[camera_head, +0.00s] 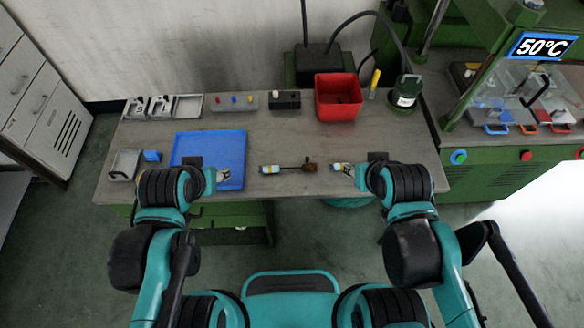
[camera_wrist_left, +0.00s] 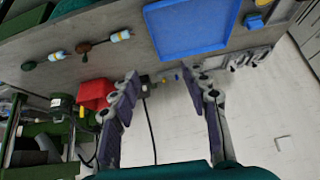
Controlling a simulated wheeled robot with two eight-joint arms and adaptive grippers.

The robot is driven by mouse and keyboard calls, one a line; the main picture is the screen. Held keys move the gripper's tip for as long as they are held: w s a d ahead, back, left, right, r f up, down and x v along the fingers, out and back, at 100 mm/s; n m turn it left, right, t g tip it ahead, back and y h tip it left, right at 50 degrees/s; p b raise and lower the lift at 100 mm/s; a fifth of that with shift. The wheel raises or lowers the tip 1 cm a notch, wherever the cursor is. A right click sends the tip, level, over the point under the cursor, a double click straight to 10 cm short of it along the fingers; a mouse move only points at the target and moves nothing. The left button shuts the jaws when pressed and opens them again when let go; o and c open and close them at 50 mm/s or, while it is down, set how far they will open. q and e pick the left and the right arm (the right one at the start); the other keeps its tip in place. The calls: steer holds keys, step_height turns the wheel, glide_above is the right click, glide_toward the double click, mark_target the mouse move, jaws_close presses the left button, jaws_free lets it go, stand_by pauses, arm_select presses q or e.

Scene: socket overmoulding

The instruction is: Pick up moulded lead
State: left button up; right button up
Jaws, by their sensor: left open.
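A lead (camera_head: 290,168) with a white and light-blue body and a brown lump at its other end lies on the bench, right of the blue tray. It also shows in the left wrist view (camera_wrist_left: 102,41). A second similar lead with a dark end (camera_wrist_left: 42,61) lies beyond it; in the head view my right gripper largely covers its spot. My left gripper (camera_head: 224,174) is over the right part of the blue tray, left of the first lead. Its two fingers (camera_wrist_left: 163,76) are apart and empty. My right gripper (camera_head: 347,168) is right of the first lead; its fingers are too small to read.
The blue tray (camera_head: 212,141) looks empty. A red bin (camera_head: 338,99), a button box (camera_head: 233,101), a black-fronted box (camera_head: 285,100) and small grey trays (camera_head: 187,106) line the back. A green press (camera_head: 520,110) stands at right.

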arm_select(q)
steer(key=w+d+f+m+g+b, duration=0.1)
steer(key=w+d+m+g+b, duration=0.15)
steer(key=w+m, duration=0.2)
steer(key=m+g+b, duration=0.3)
steer(key=m+g, duration=0.2)
steer(key=m, duration=0.8)
glide_above(276, 168)
steer(key=shift+t, duration=0.25)
steer(key=f, duration=1.6)
steer(key=shift+w+a+f, duration=0.25)
steer(key=shift+f, duration=0.05)
steer(key=shift+d+f, duration=0.1)
steer(key=shift+f, duration=0.25)
step_height(276, 168, down, 2)
step_height(276, 168, down, 6)
steer(key=b, duration=0.3)
steer(key=shift+s+d+r, duration=0.1)
steer(key=shift+d+r, duration=0.05)
steer(key=shift+r, duration=0.15)
jaws_close()
